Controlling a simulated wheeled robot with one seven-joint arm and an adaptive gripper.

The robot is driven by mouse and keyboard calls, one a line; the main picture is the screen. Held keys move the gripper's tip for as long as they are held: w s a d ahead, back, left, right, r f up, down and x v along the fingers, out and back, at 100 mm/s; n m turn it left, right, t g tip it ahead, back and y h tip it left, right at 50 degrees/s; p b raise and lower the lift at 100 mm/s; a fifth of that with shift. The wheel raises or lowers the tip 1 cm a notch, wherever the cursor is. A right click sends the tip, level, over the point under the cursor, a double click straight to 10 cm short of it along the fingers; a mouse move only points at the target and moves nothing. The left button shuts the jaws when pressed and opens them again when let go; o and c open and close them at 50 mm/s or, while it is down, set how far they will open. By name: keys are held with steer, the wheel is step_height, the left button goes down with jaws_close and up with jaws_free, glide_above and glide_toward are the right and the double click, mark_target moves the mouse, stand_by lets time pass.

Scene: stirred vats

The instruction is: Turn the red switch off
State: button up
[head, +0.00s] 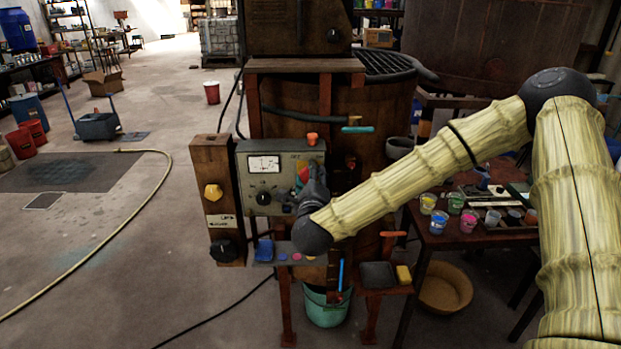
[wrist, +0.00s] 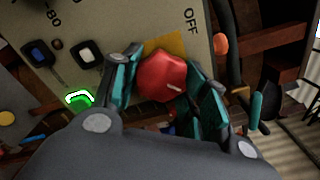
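The red switch (wrist: 162,77) is a faceted red knob on a yellow plate (wrist: 166,44), on a grey control panel (head: 252,192). A small white mark shows on the knob, and the word OFF is printed on the panel near it. In the wrist view my gripper (wrist: 164,82) has its teal fingers on both sides of the knob, close against it with no clear gap. In the head view my gripper (head: 312,176) reaches the right part of the panel and hides part of the switch.
A green lit switch (wrist: 79,99) and black-rimmed knobs sit beside the red switch. An orange button (head: 312,138) tops the panel. A wooden post (head: 217,185) with a yellow knob stands left. A table with paint cups (head: 438,221) is right. The floor at left is open, crossed by a hose.

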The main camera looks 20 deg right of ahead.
steer(key=shift+f+n+b, duration=0.1)
steer(key=shift+n+b, duration=0.2)
steer(key=shift+n, duration=0.1)
steer(key=n+b, duration=0.2)
steer(key=n, duration=0.1)
steer(key=shift+n, duration=0.4)
steer(key=n, duration=0.2)
steer(key=n+b, duration=0.1)
steer(key=n, duration=0.1)
steer(key=shift+r+n, duration=0.2)
steer(key=shift+n, duration=0.1)
steer(key=n+b, duration=0.1)
steer(key=n, duration=0.7)
steer(key=shift+n+b, duration=0.3)
steer(key=shift+b, duration=0.1)
steer(key=o, duration=1)
steer(key=shift+r, duration=0.1)
steer(key=shift+o, duration=0.2)
steer(key=v, duration=1.2)
